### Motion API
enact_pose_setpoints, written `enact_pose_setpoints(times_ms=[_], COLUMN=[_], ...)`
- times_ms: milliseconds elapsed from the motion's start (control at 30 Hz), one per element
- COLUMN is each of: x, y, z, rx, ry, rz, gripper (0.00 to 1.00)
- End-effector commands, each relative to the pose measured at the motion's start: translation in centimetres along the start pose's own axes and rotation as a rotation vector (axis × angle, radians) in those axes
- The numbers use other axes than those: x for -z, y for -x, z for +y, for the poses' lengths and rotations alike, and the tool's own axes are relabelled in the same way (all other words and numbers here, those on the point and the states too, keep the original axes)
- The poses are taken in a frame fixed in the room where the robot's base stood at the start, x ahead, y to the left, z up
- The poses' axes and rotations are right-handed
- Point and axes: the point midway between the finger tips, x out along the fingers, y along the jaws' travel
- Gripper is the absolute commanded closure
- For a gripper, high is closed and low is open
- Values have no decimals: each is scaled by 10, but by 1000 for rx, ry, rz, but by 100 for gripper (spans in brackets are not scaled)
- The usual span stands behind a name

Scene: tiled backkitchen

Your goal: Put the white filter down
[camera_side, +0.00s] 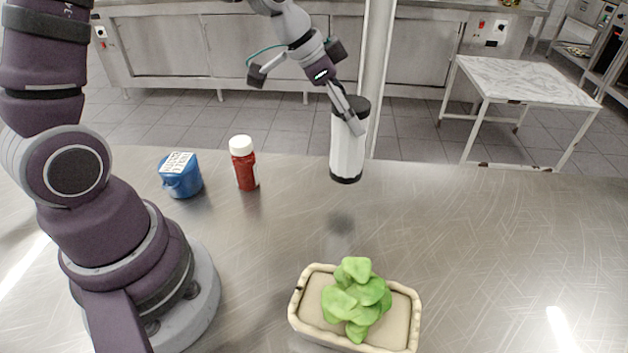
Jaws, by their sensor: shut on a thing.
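The white filter (347,150) is a white cylinder with a black top and a black bottom rim. It hangs upright in the air above the steel table, and a dark shadow lies on the table below it. My gripper (347,112) is shut on the filter near its top, coming in from the upper left. Part of the filter's upper side is hidden by the gripper's fingers.
A red bottle with a white cap (244,163) and a blue container (181,175) stand left of the filter on the steel table (500,240). A cream tray (297,311) with a green leafy thing (356,298) stands at the front. The table's right side is clear.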

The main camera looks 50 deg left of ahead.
Motion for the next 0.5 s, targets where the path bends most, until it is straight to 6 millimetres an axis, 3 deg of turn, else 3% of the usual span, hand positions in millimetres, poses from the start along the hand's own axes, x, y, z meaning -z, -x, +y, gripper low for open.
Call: enact_pose_setpoints(times_ms=[300,500], x=[-32,-34], y=[-49,-52], z=[1,0], rx=[-3,1], ry=[1,-2], rz=[-3,-1], gripper=[82,82])
